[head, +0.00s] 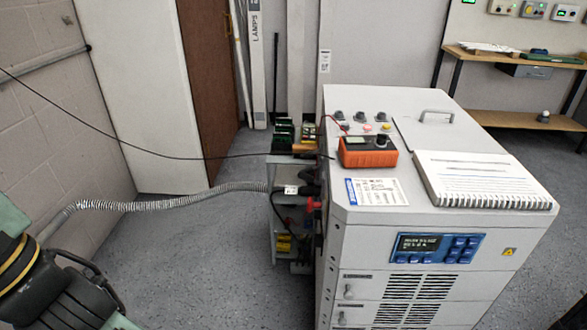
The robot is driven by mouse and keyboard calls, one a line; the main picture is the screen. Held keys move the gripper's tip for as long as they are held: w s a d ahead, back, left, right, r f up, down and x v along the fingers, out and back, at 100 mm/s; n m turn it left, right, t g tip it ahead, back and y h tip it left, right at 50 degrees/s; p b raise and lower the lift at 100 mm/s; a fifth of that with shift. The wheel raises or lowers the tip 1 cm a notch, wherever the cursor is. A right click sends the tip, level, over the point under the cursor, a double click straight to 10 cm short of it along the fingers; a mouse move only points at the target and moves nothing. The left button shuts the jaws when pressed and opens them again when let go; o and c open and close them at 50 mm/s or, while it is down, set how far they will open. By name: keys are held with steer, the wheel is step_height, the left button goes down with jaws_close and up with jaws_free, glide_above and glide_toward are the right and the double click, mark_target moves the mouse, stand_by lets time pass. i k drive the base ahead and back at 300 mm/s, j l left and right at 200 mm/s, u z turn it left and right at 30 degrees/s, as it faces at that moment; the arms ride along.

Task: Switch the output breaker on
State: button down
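A light grey cabinet (450,212) stands right of centre. Its front has a blue control panel (437,248) with a lit dark display, whose text is too small to read. Below are vented drawers with small latches (349,290). On its left side, a red part (313,205) sits among black cables and connectors, seen edge-on. I cannot tell which part is the output breaker or its position. My gripper is not clearly seen in this view.
An orange meter (368,151), a printed card (376,192) and a spiral notebook (482,180) lie on the cabinet top. A flexible conduit (165,204) runs left from the cabinet's side. A dark machine (45,290) fills the lower left. Open grey floor (190,280) lies between.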

mark_target(309, 171)
steer(key=i+j+u, duration=0.45)
steer(key=i+j, duration=0.5)
steer(key=j, duration=0.15)
